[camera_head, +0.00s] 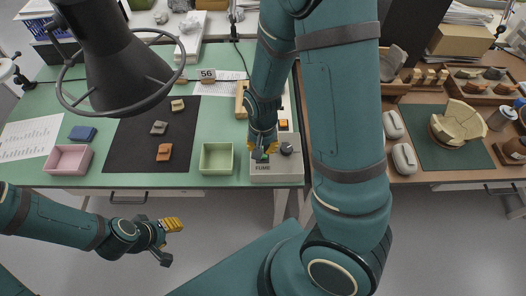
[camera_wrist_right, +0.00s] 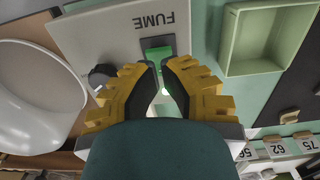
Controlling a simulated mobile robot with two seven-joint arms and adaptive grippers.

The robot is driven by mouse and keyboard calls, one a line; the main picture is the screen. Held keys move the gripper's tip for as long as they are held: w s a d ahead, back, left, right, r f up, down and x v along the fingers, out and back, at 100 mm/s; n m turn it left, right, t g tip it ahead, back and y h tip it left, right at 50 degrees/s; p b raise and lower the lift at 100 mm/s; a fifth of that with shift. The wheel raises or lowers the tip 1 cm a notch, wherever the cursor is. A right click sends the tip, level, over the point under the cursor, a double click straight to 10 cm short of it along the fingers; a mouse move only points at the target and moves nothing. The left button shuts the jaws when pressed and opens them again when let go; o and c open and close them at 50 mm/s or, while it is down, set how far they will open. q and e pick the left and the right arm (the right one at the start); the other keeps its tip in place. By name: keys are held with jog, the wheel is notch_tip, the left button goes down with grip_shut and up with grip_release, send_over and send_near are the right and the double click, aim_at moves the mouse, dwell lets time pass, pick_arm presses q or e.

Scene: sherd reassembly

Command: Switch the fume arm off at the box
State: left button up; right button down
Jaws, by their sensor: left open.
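The grey box marked FUME (camera_head: 262,178) sits at the front edge of the green table; it also fills the upper middle of the right wrist view (camera_wrist_right: 120,30). It carries a green switch (camera_wrist_right: 158,54) with a bright green glow below it, and a dark knob (camera_wrist_right: 101,76). My right gripper (camera_head: 264,152) points down at the box. In the wrist view its fingertips (camera_wrist_right: 160,66) are close together with a narrow gap at the switch; contact is unclear. The dark fume arm hood (camera_head: 120,65) with its ring hangs at upper left. My left gripper (camera_head: 172,242) is open and empty, in front of the table.
A pale green tray (camera_head: 216,172) stands just left of the box. A black mat (camera_head: 135,150) with several sherds and a pink tray (camera_head: 68,160) lie further left. A wooden table (camera_head: 430,183) with a part-built pot (camera_head: 458,122) is at right.

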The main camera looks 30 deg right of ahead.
jog(key=shift+f+b, duration=1.05)
jog(key=shift+f, duration=0.35)
dwell(0.6)
notch_tip(320, 180, up, 3)
jog(key=p, duration=0.2)
jog(key=shift+p, duration=0.4)
notch_tip(320, 180, up, 4)
jog(key=p, duration=0.4)
jog(key=shift+r, duration=0.1)
dwell(0.4)
